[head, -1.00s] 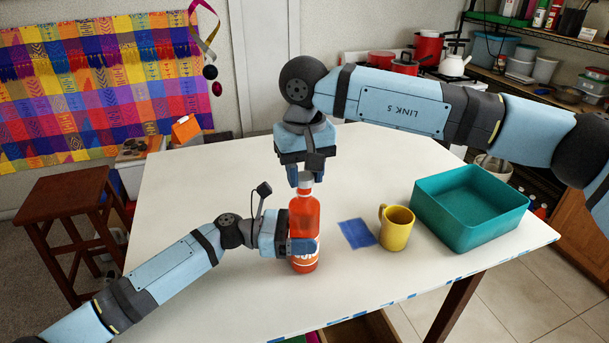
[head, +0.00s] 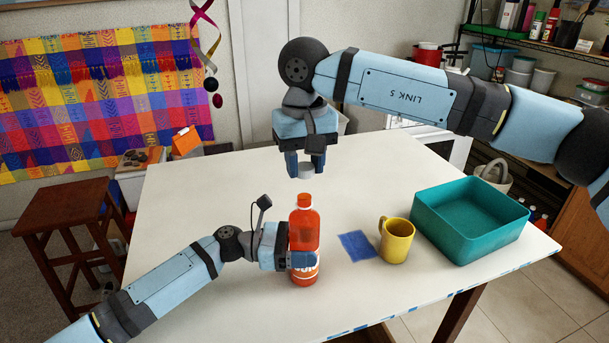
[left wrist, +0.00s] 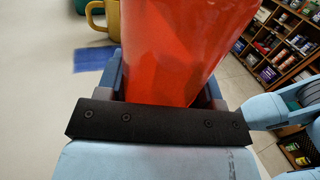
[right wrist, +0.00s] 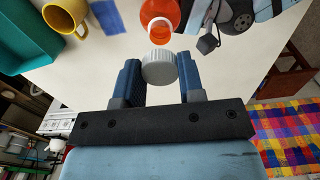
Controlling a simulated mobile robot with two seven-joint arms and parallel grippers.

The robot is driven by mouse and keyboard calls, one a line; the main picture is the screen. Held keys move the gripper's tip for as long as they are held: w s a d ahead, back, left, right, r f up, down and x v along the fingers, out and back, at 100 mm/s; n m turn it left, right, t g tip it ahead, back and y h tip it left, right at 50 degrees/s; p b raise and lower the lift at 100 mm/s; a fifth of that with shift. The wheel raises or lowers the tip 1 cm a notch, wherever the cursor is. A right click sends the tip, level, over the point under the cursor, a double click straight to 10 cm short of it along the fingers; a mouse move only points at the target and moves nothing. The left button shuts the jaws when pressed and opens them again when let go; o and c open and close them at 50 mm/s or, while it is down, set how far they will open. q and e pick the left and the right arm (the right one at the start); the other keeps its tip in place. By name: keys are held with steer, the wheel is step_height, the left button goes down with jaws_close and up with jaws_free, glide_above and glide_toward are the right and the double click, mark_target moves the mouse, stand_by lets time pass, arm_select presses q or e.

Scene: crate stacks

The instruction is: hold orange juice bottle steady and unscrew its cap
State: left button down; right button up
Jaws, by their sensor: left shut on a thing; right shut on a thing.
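The orange juice bottle (head: 304,228) stands upright on the white table, its neck open at the top. My left gripper (head: 303,260) is shut around its lower body; the bottle's orange side also fills the left wrist view (left wrist: 185,50). My right gripper (head: 306,168) is above the bottle, shut on the grey-white cap (head: 306,171). In the right wrist view the cap (right wrist: 159,69) sits between the blue fingertips, apart from the open bottle mouth (right wrist: 160,31).
A yellow mug (head: 397,241) and a blue cloth square (head: 356,245) are right of the bottle. A teal crate (head: 470,251) stands at the table's right. The table (head: 200,205) is clear at the left and back.

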arm_select(q)
steer(key=shift+c, duration=0.9)
jaws_free()
steer(key=shift+a, duration=0.1)
